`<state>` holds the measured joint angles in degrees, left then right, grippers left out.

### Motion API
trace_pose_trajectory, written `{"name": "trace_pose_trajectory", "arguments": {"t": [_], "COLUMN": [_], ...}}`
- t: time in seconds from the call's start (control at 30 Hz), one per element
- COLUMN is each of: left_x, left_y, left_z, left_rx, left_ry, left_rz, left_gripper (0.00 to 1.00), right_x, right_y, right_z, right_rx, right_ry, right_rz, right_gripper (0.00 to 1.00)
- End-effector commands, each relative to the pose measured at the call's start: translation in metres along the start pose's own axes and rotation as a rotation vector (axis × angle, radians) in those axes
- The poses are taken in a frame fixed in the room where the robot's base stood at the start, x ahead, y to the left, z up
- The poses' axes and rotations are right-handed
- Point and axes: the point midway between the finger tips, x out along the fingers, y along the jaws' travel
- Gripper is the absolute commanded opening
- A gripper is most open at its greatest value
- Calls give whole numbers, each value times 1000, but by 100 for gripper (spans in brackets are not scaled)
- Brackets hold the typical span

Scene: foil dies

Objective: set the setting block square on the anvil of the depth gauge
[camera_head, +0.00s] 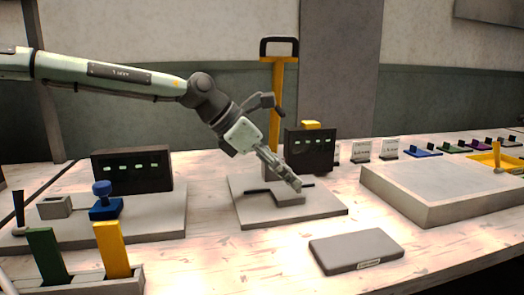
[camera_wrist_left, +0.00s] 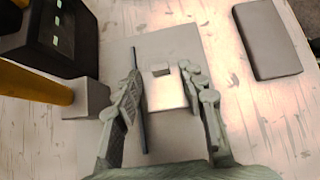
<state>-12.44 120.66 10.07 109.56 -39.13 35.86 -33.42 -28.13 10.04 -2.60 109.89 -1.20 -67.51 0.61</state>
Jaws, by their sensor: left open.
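The depth gauge has a yellow column (camera_head: 277,105), a dark display box (camera_head: 310,150) and a grey base plate (camera_head: 245,213). Its anvil (camera_head: 290,199) is a low grey block, bright in the left wrist view (camera_wrist_left: 165,97). A small grey block (camera_wrist_left: 160,69), possibly the setting block, shows at the anvil's far edge in the wrist view; I cannot tell whether it is square. My left gripper (camera_head: 297,184) is low over the anvil. Its open fingers (camera_wrist_left: 160,82) appear on either side of the anvil, with nothing visibly gripped. My right gripper is not in view.
A dark bar (camera_wrist_left: 139,95) runs beside the anvil. A flat dark case (camera_head: 355,251) lies in front right. A second display unit (camera_head: 132,170) and blue-knobbed fixture (camera_head: 105,205) stand left. Green (camera_head: 47,255) and yellow (camera_head: 112,250) pieces stand front left. A large grey slab (camera_head: 430,208) lies right.

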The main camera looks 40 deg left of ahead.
Motion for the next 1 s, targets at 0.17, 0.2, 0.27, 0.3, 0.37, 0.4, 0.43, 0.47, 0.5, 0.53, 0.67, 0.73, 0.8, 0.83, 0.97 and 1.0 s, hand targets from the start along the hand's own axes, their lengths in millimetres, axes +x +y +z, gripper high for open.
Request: {"name": "trace_pose_trajectory", "arguments": {"t": [0.17,0.2,0.27,0.3,0.37,0.4,0.43,0.47,0.5,0.53,0.67,0.73,0.8,0.83,0.97,1.0], "left_x": [-37,-44,-56,-62,-72,-77,-81,-85,-89,-92,-98,-99,-100,-100,-99,-99], "left_y": [0,0,0,0,0,0,0,0,0,0,0,0,0,0,0,0], "left_z": [2,2,2,1,1,1,1,1,1,0,0,0,0,0,0,0], "left_rx": [2,1,1,1,1,0,0,0,0,0,-1,-1,-1,-1,-1,-1], "left_ry": [-9,-8,-7,-6,-6,-6,-5,-5,-4,-3,-1,-1,0,0,0,0], "left_rz": [3,1,2,2,1,2,1,2,1,1,0,-1,-1,-1,-1,-1], "left_gripper": [41,41,41,41,41,41,41,41,41,41,41,41,41,41,41,41], "right_x": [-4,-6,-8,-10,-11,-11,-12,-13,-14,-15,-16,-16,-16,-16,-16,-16], "right_y": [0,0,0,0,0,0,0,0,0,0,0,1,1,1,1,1], "right_z": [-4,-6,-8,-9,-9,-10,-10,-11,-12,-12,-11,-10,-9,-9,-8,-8], "right_rx": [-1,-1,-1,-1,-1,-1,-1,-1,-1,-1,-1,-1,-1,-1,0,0], "right_ry": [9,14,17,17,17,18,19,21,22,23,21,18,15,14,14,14], "right_rz": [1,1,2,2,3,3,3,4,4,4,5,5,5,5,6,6], "right_gripper": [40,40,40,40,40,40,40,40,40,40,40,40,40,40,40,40]}}
